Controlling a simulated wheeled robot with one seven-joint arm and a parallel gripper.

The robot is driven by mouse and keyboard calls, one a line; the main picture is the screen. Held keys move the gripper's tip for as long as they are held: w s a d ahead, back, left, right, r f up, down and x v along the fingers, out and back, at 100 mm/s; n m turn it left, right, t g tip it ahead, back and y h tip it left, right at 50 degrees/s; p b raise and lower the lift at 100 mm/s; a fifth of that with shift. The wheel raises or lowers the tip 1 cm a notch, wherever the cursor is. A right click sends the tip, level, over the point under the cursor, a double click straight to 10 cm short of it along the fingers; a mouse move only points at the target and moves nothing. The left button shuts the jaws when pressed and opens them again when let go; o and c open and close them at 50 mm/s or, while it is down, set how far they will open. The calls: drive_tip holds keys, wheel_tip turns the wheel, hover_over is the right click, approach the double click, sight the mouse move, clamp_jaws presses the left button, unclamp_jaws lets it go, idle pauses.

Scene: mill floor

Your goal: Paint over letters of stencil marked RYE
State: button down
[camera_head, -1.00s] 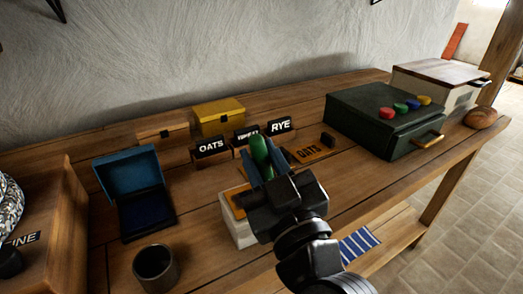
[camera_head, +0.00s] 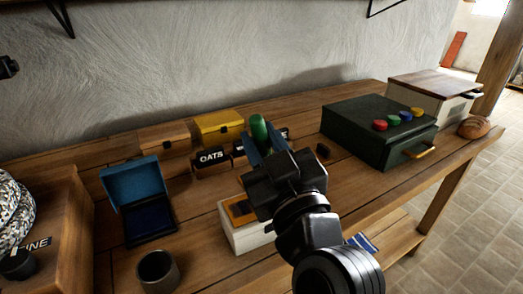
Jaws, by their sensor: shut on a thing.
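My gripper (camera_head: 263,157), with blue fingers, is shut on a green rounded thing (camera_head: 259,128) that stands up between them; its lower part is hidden. It is above the middle of the workbench, in front of the row of black name signs. The OATS sign (camera_head: 211,157) is clear to its left. The RYE sign (camera_head: 284,134) is almost wholly covered by my gripper; only an edge shows. The flat orange plate lettered OATS is hidden now; a small dark knob (camera_head: 323,150) shows where its right end was.
A white box with an orange top (camera_head: 250,239) stands below my gripper. An open blue case (camera_head: 134,183) and a dark cup (camera_head: 157,270) are left. A yellow box (camera_head: 219,129) is behind. A dark green box with coloured knobs (camera_head: 365,132) and bread (camera_head: 474,127) are right.

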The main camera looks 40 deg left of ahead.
drive_tip(key=shift+r+p, duration=0.75)
drive_tip(key=shift+r, duration=0.75)
